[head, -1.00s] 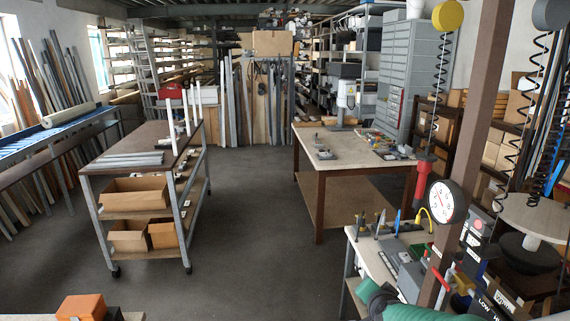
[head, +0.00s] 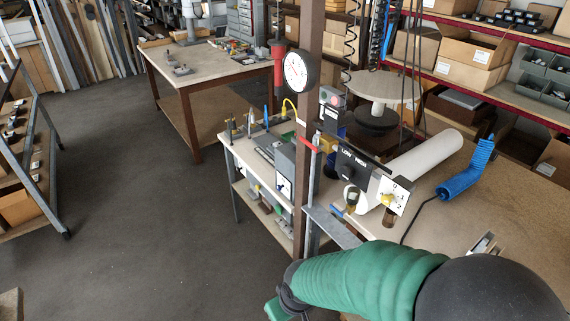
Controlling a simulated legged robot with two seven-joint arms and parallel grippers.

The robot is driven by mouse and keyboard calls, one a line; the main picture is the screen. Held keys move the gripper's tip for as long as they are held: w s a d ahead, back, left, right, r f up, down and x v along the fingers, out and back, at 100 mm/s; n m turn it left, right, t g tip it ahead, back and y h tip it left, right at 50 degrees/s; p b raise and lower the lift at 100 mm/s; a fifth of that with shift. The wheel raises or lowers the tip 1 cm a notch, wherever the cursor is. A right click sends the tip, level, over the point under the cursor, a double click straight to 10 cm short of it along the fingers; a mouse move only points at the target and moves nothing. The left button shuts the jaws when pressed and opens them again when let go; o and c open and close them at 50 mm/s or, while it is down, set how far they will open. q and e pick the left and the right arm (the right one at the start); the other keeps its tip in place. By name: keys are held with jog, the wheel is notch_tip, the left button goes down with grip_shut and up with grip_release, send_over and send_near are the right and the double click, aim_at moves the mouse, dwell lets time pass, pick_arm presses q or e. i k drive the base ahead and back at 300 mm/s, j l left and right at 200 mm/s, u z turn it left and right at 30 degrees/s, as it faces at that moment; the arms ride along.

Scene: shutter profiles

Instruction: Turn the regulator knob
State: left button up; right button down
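A white plate (head: 397,196) with dark numerals stands at the front of the right bench, with a small yellow knob (head: 387,200) on it. Left of it is a black box (head: 357,166) marked LOW and HIGH; I cannot tell which of the two is the regulator. My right arm, green and black, comes in from the lower right and bends down out of the picture. Its gripper is out of view, and so is my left gripper. Nothing of mine touches the plate or box.
A brown post (head: 308,120) with a round white gauge (head: 296,69) stands left of the panels. A white roll (head: 425,160) and a blue coiled hose (head: 466,172) lie on the bench (head: 525,215). The dark floor (head: 150,230) at left is clear.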

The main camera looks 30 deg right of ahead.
aim_at(344, 173)
jog(key=z, duration=0.3)
jog(key=i+j+z, duration=0.1)
jog(key=z, duration=0.35)
jog(key=i+j+z, duration=0.25)
jog(key=z, duration=0.2)
jog(key=i+j+z, duration=0.15)
jog(key=z, duration=0.3)
jog(key=i+j+z, duration=0.1)
jog(key=j+z, duration=0.3)
jog(key=i+j+z, duration=0.1)
jog(key=j, duration=0.55)
jog(key=i+j+z, duration=0.1)
jog(key=j, duration=0.5)
jog(key=i+j+z, duration=0.1)
jog(key=j, duration=0.55)
